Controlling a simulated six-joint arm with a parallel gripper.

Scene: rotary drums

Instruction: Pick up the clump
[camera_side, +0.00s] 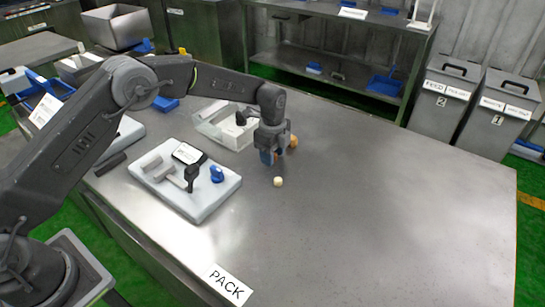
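A small cream-coloured lump, perhaps the clump (278,182), lies on the bare metal table (370,200) just in front of my gripper. My gripper (275,158) points down close above the table, behind that lump and apart from it. An orange-brown thing (293,141) shows at the right side of my gripper, partly hidden by it. I cannot tell whether the fingers are open or closed on anything.
A white board (210,200) with several tools stands left of the lump. A clear open box (228,130) stands behind my gripper on the left. The table's right side is clear. Grey bins (445,100) stand beyond its far edge.

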